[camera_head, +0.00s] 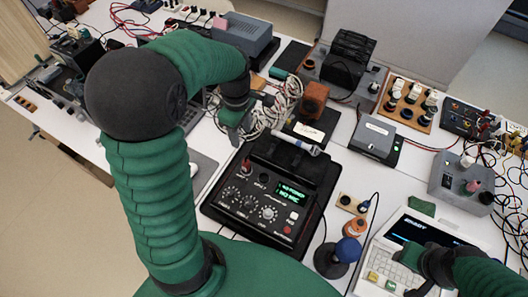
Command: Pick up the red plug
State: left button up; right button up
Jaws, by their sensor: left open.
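A small red piece (247,166) stands at the back left corner of the black control unit (257,250); it may be the red plug, but it is too small to be sure. My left gripper (242,121) is open above the table, behind the control unit and beside a bundle of pale cables (277,106). It is apart from the red piece. My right gripper (414,268) is over the white keyboard computer (420,234) at lower right; its jaw opening is unclear. Another pinkish-red piece (473,186) sits on a grey box (458,176) at right.
A microphone (296,143) lies across the back of the control unit. A blue-topped round thing (347,250) and an orange one (354,227) stand to its right. A grey box with a green light (375,138) and tangled cables (509,190) lie farther right. White table shows between the devices.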

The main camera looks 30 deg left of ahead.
pick_arm(q)
notch_tip(320, 180, down, 3)
jog(key=s+d, duration=0.1)
jog(key=d, duration=0.1)
send_over(245, 161)
jog(key=d, duration=0.1)
notch_tip(245, 161, down, 4)
jog(key=shift+d+f, duration=0.1)
jog(key=shift+f, duration=0.15)
jog(key=f, duration=0.1)
jog(key=a+f, duration=0.1)
jog(key=f, duration=0.2)
jog(key=shift+w+a, duration=0.25)
jog(key=shift+a, duration=0.05)
jog(key=f, duration=0.4)
jog(key=shift+s, duration=0.3)
jog(key=shift+d+f, duration=0.25)
jog(key=shift+w+d, duration=0.2)
jog(key=shift+d, duration=0.15)
jog(key=shift+r, duration=0.1)
jog(key=shift+c, duration=1)
jog(key=shift+s, duration=0.1)
jog(key=shift+c, duration=1.3)
jog(key=shift+a, duration=0.45)
grip_shut()
jog(key=shift+d, duration=0.1)
pick_arm(e)
jog(key=shift+s+d+f, duration=0.2)
jog(key=shift+s+d, duration=0.25)
jog(key=shift+d, duration=0.3)
